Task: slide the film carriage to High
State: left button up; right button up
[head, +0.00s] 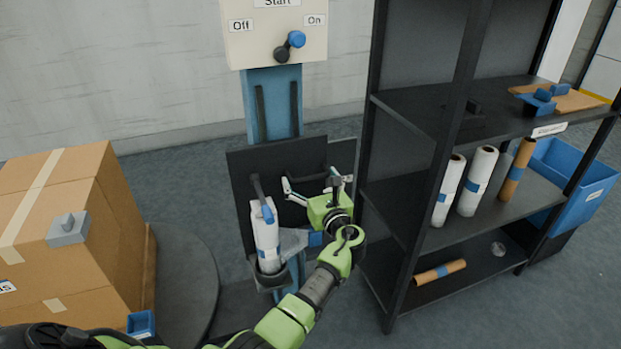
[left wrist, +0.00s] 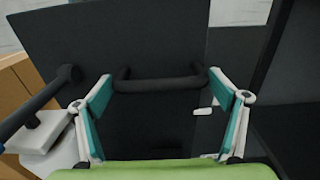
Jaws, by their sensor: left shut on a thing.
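The film carriage shows as a black plate (head: 262,165) on a blue column (head: 274,100), with a white film roll (head: 265,240) with blue bands upright in a holder on its left front. In the left wrist view a black bar handle (left wrist: 160,84) stands out from the dark plate (left wrist: 130,40). My left gripper (head: 311,184) is in front of the plate, right of the roll. No High label is readable. My right gripper is not in view.
A control box (head: 272,30) with Start, Off and On labels and a blue-tipped lever tops the column. A dark shelf (head: 440,235) with rolls stands close on the right, a blue bin (head: 575,170) beyond it.

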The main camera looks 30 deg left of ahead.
pick_arm(q)
jog(key=shift+w+a+r, duration=0.1)
jog(key=shift+r, duration=0.5)
jog(key=o, duration=1.4)
jog(key=shift+o, duration=0.2)
jog(key=shift+f, duration=0.15)
jog(key=shift+f, duration=0.1)
jog(key=shift+d, duration=0.2)
jog(key=v, duration=1.2)
jog(key=shift+a, duration=0.2)
